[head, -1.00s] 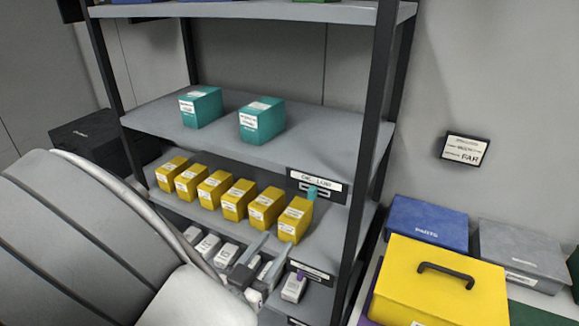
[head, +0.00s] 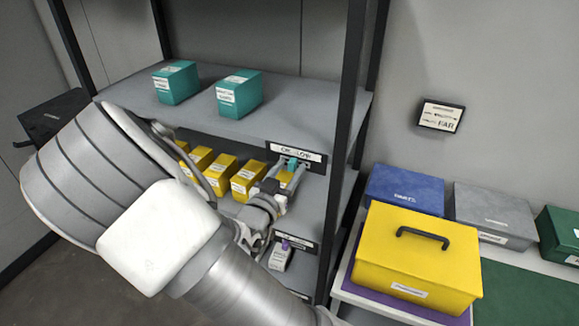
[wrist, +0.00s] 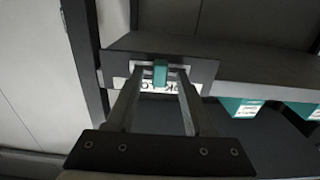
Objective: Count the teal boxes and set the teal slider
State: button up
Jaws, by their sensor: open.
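The teal slider (wrist: 160,73) is a small knob on a dark label plate (wrist: 203,72) at the shelf's front edge. My gripper (head: 287,173) is open in front of that plate. In the wrist view its two fingers (wrist: 159,84) reach toward the plate, one on each side of the slider. Whether they touch it I cannot tell.
Yellow boxes (head: 247,178) stand on the shelf below, partly behind my arm. A lower label plate with a purple slider (head: 285,244) is near. The dark rack post (head: 344,150) rises just right. A yellow case (head: 418,260) sits on the table at right.

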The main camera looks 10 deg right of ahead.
jog(key=shift+w+d, duration=0.2)
grip_shut()
dwell(1.4)
